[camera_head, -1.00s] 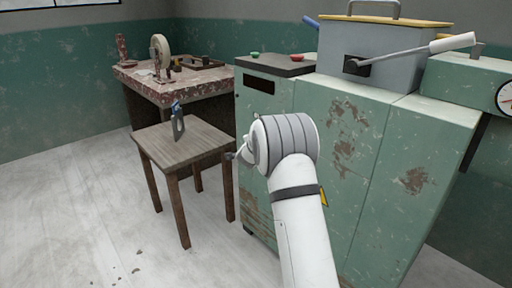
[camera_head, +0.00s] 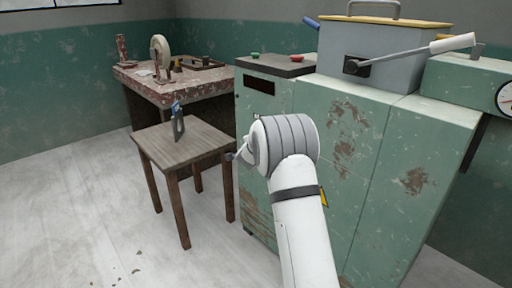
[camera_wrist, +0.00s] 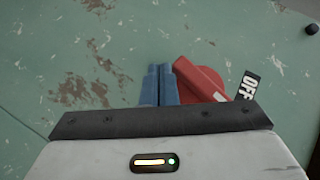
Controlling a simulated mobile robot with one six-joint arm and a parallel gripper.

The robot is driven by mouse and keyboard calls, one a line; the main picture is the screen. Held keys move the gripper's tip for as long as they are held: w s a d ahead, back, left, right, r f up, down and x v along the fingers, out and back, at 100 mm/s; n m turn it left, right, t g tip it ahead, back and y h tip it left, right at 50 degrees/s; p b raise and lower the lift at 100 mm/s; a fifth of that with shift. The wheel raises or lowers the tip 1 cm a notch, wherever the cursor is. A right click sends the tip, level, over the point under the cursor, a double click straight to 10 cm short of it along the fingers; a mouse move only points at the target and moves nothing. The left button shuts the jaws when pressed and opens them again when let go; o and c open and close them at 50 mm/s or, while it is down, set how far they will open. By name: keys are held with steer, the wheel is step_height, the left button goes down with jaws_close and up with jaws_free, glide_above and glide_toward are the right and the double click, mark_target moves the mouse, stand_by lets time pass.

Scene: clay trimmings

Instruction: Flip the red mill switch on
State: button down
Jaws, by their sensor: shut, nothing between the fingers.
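In the wrist view the red mill switch (camera_wrist: 205,82) is on the worn green cabinet face, just right of my fingers. A black label reading "OFF" (camera_wrist: 248,86) is beside its right side. My gripper (camera_wrist: 159,70) has blue fingers close together with nothing between them. The fingertips are beside the left edge of the red part; I cannot tell whether they touch it. The lower part of the switch is hidden behind my gripper body. In the head view my arm hides the switch, and the green cabinet (camera_head: 345,180) stands behind it.
A wooden stool (camera_head: 185,143) with a blue-handled tool (camera_head: 178,122) stands left of my arm. A red-topped bench (camera_head: 160,90) is behind it. A grey hopper (camera_head: 385,50) and a white-handled lever (camera_head: 450,43) top the cabinet.

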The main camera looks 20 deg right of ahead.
steer(key=shift+r, duration=0.1)
steer(key=shift+w+r+p, duration=0.15)
steer(key=shift+r+p, duration=0.55)
steer(key=shift+r, duration=0.25)
steer(key=shift+d, duration=0.1)
steer(key=s+a+f+b, duration=0.1)
steer(key=s+f, duration=0.1)
steer(key=s, duration=0.4)
steer(key=s+a+f+b, duration=0.1)
steer(key=s+f, duration=0.2)
steer(key=s, duration=0.3)
steer(key=shift+s+f+b, duration=0.3)
steer(key=shift+a, duration=0.1)
